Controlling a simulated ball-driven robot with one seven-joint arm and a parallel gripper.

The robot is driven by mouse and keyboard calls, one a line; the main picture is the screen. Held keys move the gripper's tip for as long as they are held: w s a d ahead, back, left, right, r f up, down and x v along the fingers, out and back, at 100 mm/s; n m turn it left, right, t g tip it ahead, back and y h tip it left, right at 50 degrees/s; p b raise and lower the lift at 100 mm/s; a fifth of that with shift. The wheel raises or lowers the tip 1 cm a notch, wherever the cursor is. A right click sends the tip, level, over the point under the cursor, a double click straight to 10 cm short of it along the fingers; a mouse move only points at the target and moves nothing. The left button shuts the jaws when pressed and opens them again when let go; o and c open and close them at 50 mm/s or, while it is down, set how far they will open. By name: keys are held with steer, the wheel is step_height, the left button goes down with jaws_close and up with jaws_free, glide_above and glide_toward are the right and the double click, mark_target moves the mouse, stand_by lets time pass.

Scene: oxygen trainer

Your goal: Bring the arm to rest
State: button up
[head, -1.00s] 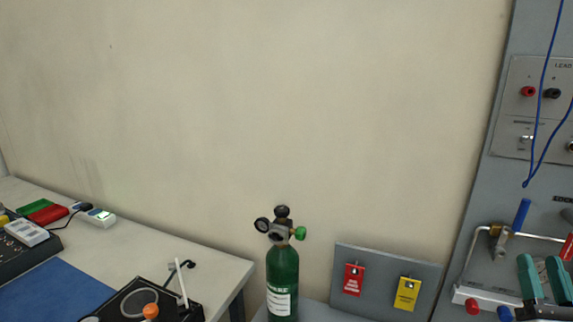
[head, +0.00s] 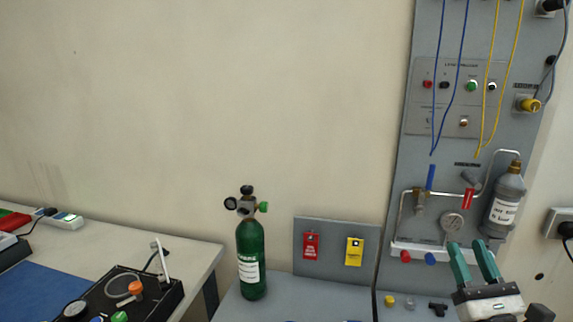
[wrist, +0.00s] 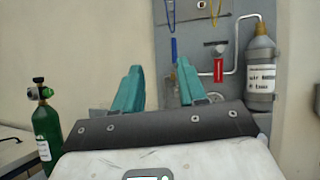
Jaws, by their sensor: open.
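My gripper (head: 472,262) shows at the lower right of the head view, with its two teal fingers apart and pointing up. Nothing is between them. In the wrist view the open fingers of my gripper (wrist: 157,88) stand in front of the grey panel, with the wall between them and no object held. A green oxygen cylinder (head: 251,262) with a gauge and regulator stands upright left of my gripper in the head view. It also shows at the left of the wrist view (wrist: 46,130).
A grey wall panel (head: 420,130) carries pipes, a gauge, blue and yellow leads and a grey bottle (head: 506,205). A small board (head: 331,250) holds red and yellow tags. A bench (head: 150,235) with a black device (head: 125,295) and blue mat (head: 45,290) stands at left.

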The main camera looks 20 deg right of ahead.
steer(key=a+f+n+g+y, duration=0.9)
steer(key=a+f+n+y, duration=0.3)
steer(key=a+f+n, duration=0.9)
steer(key=s+f+n+g+h, duration=0.1)
steer(key=s+f+n+g, duration=0.7)
steer(key=s+f+n, duration=0.25)
steer(key=s+f+n+g+h, duration=0.1)
steer(key=s+n+g+h, duration=0.2)
steer(key=s, duration=0.8)
steer(key=n+g, duration=0.2)
steer(key=n, duration=0.1)
steer(key=shift+d+f+n, duration=0.3)
steer(key=shift+f+n, duration=0.05)
